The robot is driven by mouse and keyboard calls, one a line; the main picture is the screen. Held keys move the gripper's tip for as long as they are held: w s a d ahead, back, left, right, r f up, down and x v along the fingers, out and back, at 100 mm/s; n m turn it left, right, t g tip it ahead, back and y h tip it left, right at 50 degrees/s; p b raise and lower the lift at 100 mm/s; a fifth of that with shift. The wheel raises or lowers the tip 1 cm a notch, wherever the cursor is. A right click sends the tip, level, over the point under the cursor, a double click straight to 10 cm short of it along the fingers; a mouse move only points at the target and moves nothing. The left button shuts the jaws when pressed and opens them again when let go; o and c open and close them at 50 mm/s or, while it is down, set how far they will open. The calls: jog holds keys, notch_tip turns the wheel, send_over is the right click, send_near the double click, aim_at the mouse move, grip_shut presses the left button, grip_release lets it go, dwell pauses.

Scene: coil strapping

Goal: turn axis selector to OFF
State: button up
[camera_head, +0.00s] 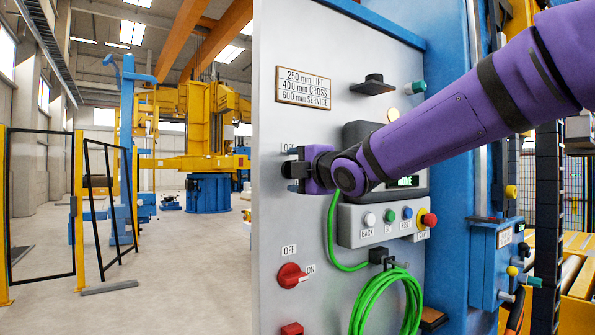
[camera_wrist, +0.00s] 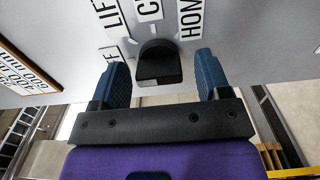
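The axis selector is a black knob (camera_wrist: 158,64) on the grey panel, in the middle of the wrist view. Labels around it read LIFT (camera_wrist: 110,12), HOM, a partly cut C and a partly hidden label ending in F. My gripper (camera_wrist: 162,78) is open, with one blue finger on each side of the knob and a visible gap on both sides. I cannot tell how deep the fingertips reach around it. In the head view my gripper (camera_head: 294,169) is close to the panel's left edge, beside an OFF label (camera_head: 289,150), and hides the knob.
The panel also carries a red OFF/ON switch (camera_head: 291,275), a black fitting (camera_head: 373,84), a box of push buttons (camera_head: 385,221) with a red stop button, and a coiled green cable (camera_head: 388,300). Left of the panel is open floor with yellow fencing (camera_head: 78,210).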

jog(key=shift+d, duration=0.1)
jog(key=v, duration=1)
jog(key=shift+s+d, duration=0.2)
jog(key=shift+s, duration=0.1)
jog(key=s+d+f+m+g+h, duration=0.2)
jog(key=s+d+f+m+h, duration=0.3)
jog(key=d+m, duration=0.35)
jog(key=s+d+f+m+g+h, duration=0.1)
jog(key=s+d+f+m+h, duration=0.35)
jog(key=d+m, duration=0.4)
jog(key=s+d+f+m+g, duration=0.3)
jog(key=s+f+m, duration=0.1)
jog(key=s, duration=0.4)
jog(key=s+d+f+m+g, duration=0.3)
jog(key=s+f+m, duration=0.1)
jog(key=s+f, duration=0.3)
jog(key=shift+s+f+g, duration=0.3)
jog(key=shift+s+f, duration=0.05)
jog(key=shift+s, duration=0.15)
jog(key=shift+d+h, duration=0.1)
jog(key=shift+h, duration=0.15)
